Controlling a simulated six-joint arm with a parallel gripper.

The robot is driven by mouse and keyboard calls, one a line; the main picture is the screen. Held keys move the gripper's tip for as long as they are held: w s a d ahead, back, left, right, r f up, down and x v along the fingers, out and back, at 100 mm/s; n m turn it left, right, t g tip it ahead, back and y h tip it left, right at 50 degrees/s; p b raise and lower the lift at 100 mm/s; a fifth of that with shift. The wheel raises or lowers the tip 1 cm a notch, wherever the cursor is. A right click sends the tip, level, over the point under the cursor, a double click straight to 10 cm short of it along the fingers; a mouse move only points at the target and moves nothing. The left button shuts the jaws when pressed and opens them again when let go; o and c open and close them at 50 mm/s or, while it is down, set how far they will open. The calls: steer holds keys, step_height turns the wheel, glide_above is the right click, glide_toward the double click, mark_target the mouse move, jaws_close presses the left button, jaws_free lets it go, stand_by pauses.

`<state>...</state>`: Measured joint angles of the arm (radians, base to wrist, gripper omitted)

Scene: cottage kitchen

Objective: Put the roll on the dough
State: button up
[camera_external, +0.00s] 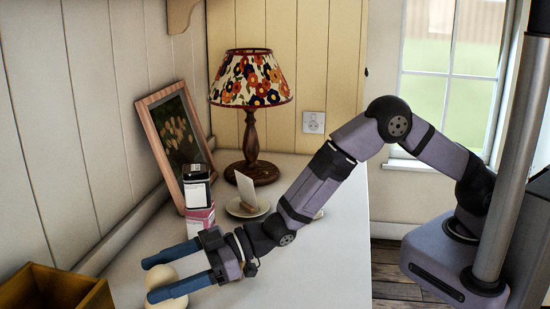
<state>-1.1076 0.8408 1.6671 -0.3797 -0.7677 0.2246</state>
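My gripper (153,279) has two blue fingers spread apart, reaching left over the white counter. A pale, round, smooth thing (163,274), which may be the dough or the roll, shows between and below the fingers. The near finger covers part of it. I cannot tell whether the fingers touch it. No other thing can be clearly told as the roll or the dough.
A wooden box (40,290) stands at the lower left. Behind my gripper are a pink box (200,218) with a dark-topped container (197,188), a leaning picture frame (172,135), a saucer with a card (246,190) and a lamp (252,85). The counter's right part (335,265) is clear.

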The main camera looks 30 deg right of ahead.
steer(key=shift+r, duration=0.15)
steer(key=b+v, duration=0.3)
steer(key=v, duration=0.9)
steer(key=shift+b, duration=0.3)
